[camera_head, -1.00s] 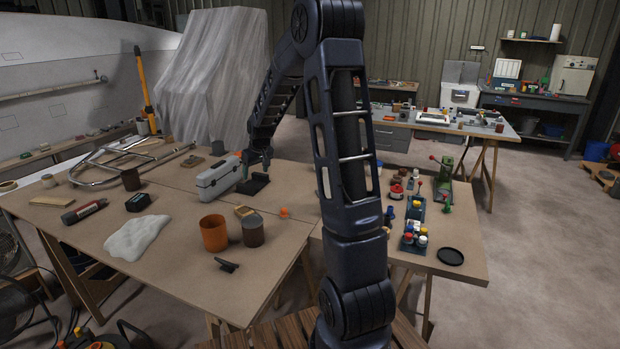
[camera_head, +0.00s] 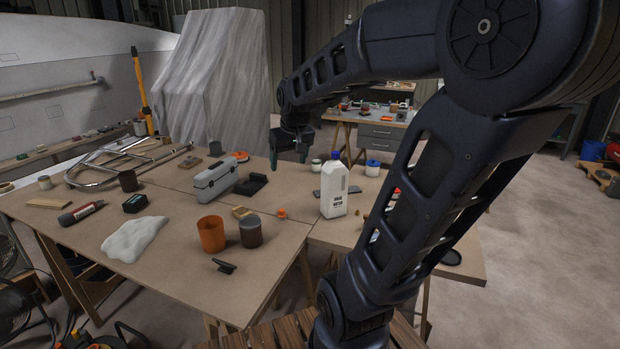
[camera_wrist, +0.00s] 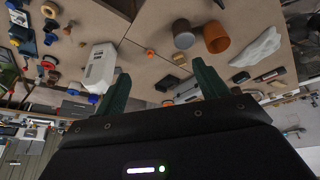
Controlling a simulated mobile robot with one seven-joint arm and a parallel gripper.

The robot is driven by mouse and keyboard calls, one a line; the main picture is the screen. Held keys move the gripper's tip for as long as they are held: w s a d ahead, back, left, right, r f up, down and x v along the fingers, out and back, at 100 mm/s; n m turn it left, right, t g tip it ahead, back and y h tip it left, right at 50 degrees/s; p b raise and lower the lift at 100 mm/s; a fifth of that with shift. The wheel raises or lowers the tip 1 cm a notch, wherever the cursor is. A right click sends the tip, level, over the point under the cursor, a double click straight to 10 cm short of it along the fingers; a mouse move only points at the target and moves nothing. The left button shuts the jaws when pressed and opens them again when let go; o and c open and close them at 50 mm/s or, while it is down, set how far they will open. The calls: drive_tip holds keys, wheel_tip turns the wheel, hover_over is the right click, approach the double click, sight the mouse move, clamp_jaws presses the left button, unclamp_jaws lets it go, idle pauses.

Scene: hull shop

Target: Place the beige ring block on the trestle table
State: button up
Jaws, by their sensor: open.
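The trestle table (camera_head: 180,207) carries many items in the head view. I cannot surely pick out the beige ring block; a small beige piece (camera_wrist: 49,10) at the upper left of the wrist view may be it, but its shape is too small to tell. My gripper (camera_head: 290,155) is open and empty. It hangs above the far side of the tabletops, beyond the white bottle (camera_head: 334,190). Its green fingers (camera_wrist: 160,76) stand well apart in the wrist view, with nothing between them. My arm hides much of the right-hand tabletop.
A grey case (camera_head: 213,183), an orange cup (camera_head: 211,234), a dark grey cup (camera_head: 250,231) and a white crumpled sheet (camera_head: 133,238) stand on the left tabletop. Bare room lies around the sheet and along the front edge. Small parts crowd the right tabletop.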

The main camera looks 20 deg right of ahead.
drive_tip(key=s+d+m, duration=0.1)
drive_tip(key=s, duration=1.1)
drive_tip(key=shift+d+f, duration=0.2)
drive_tip(key=shift+f, duration=0.05)
idle(0.5)
